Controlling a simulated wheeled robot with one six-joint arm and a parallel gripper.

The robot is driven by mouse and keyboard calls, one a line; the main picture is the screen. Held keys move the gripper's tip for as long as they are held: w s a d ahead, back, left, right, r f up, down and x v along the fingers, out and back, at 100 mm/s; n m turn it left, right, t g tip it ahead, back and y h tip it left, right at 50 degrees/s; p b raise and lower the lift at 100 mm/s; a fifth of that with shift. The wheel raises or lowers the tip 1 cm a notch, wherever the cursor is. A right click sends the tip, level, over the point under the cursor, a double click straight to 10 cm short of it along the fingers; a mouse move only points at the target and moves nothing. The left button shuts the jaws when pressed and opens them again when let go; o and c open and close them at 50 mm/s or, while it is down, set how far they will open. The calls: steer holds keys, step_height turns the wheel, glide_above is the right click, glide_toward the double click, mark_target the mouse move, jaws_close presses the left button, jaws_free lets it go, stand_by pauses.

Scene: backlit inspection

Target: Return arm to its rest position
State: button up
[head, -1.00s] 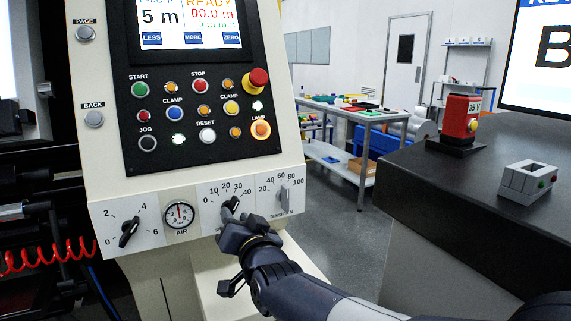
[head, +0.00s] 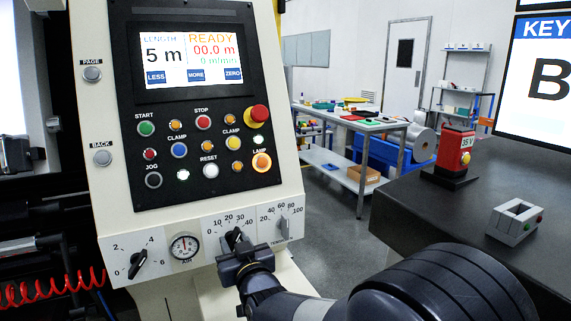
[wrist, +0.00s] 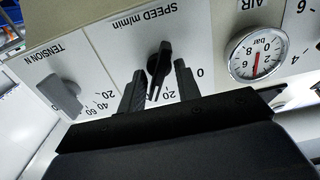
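My gripper (head: 243,253) is in front of the lower dial panel of the cream machine (head: 185,275), just below the black speed knob (head: 236,238). In the wrist view its two dark fingers (wrist: 159,72) stand apart, one on each side of the speed knob (wrist: 160,60). The knob shows between the fingertips with gaps beside it; I cannot tell how far it reaches between them. Nothing is gripped. My arm runs from the gripper toward the lower right of the head view.
Left of the gripper are an air gauge (head: 184,247) and another black knob (head: 138,264); right is the grey tension knob (head: 283,228). Buttons and a screen (head: 190,58) are above. A dark counter (head: 450,210) at right carries a red device (head: 455,152) and a grey block (head: 515,221).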

steer(key=shift+r+n+p, duration=0.15)
steer(key=shift+n+p, duration=0.75)
steer(key=shift+p, duration=0.25)
